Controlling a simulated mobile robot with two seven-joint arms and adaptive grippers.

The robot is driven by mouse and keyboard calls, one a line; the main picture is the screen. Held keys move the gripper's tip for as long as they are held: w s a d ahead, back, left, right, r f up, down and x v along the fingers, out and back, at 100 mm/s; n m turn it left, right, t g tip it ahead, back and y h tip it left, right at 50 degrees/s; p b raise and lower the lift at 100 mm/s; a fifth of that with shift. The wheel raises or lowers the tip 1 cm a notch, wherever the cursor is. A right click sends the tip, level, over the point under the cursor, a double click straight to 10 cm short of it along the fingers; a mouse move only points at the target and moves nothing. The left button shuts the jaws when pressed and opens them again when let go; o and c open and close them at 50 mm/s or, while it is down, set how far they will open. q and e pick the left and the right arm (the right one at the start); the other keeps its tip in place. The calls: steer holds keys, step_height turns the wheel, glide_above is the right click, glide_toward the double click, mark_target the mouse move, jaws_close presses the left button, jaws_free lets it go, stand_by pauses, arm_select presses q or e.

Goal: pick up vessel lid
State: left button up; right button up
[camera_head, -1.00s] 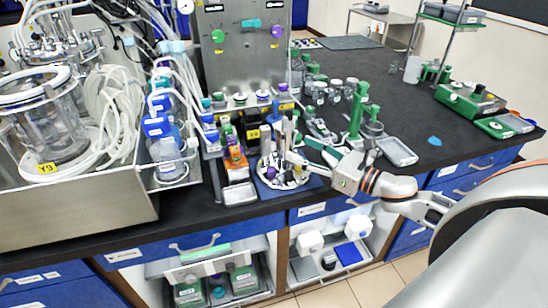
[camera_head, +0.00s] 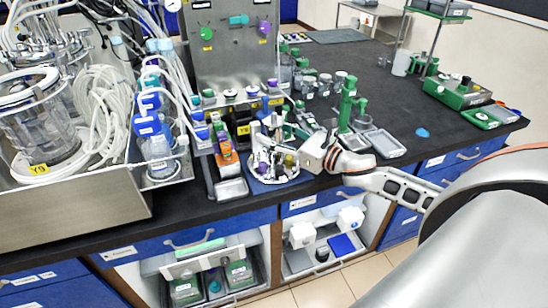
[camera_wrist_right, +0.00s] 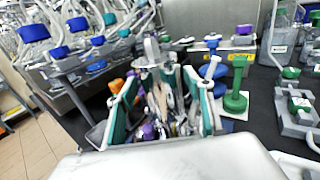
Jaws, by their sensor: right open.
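The vessel lid (camera_head: 274,176) is a round metal plate crowded with ports and fittings. It lies on a blue mat on the black bench, near the front edge. My right gripper (camera_head: 290,150) is at the lid's right side, with its fingers among or just above the fittings. In the right wrist view the open gripper (camera_wrist_right: 165,105) has its two green-padded fingers on either side of the lid's fittings (camera_wrist_right: 160,90). Whether the pads touch anything cannot be told. The lid's lower part is hidden there. My left gripper is not in view.
A steel tray (camera_head: 70,210) with glass vessels and tubing stands at the left. A grey dish (camera_head: 231,189) and small bottles sit left of the lid. A green stand (camera_head: 347,105) and grey tray (camera_head: 384,143) are to the right. A steel control panel (camera_head: 237,45) rises behind.

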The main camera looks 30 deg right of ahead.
steer(key=shift+w, duration=0.15)
jaws_close()
steer(key=shift+w+r, duration=0.1)
steer(key=shift+r, duration=0.25)
